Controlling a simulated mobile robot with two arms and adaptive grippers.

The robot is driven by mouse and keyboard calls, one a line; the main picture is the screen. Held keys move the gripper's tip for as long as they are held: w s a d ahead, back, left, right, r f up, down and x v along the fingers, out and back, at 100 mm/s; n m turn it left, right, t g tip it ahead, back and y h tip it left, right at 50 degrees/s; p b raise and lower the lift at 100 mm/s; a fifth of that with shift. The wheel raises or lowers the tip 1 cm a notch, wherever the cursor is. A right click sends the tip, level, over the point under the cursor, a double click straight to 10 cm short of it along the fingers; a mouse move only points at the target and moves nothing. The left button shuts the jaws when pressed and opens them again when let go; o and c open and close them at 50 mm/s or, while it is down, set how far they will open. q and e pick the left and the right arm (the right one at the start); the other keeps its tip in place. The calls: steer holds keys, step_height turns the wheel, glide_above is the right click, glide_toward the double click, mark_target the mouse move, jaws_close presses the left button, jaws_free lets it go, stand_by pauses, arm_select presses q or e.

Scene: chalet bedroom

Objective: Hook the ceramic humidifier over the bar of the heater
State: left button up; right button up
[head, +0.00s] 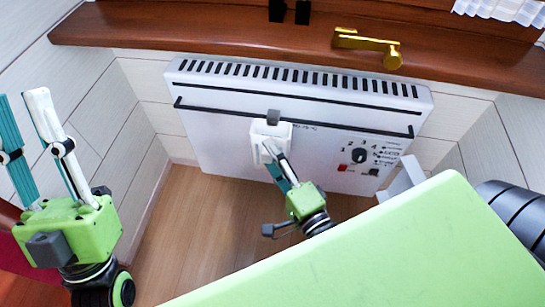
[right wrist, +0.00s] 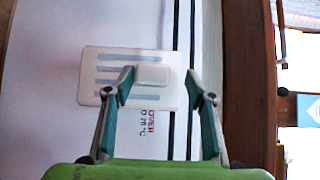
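The white heater (head: 225,140) is mounted low on the wall, with a thin dark bar (head: 340,126) across its front. The white ceramic humidifier (head: 257,129) is against the heater front; its grey top piece (head: 273,116) overlaps the bar. I cannot tell whether it is hooked over it. In the right wrist view the humidifier (right wrist: 90,90) is a pale slotted plate with a raised block. My right gripper (head: 278,155) is at the humidifier; in the wrist view its fingers (right wrist: 160,85) stand apart around the block, with a gap visible. My left gripper (head: 35,100) is open and empty at left.
A wooden sill (head: 200,30) runs above the heater, with a brass handle (head: 370,43) over it. The heater's dial (head: 358,155) and switches are right of the humidifier. The wooden floor (head: 190,225) below is clear.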

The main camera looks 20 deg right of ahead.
steer(key=s+d, duration=0.1)
steer(key=s, duration=1.1)
steer(key=shift+f, duration=0.1)
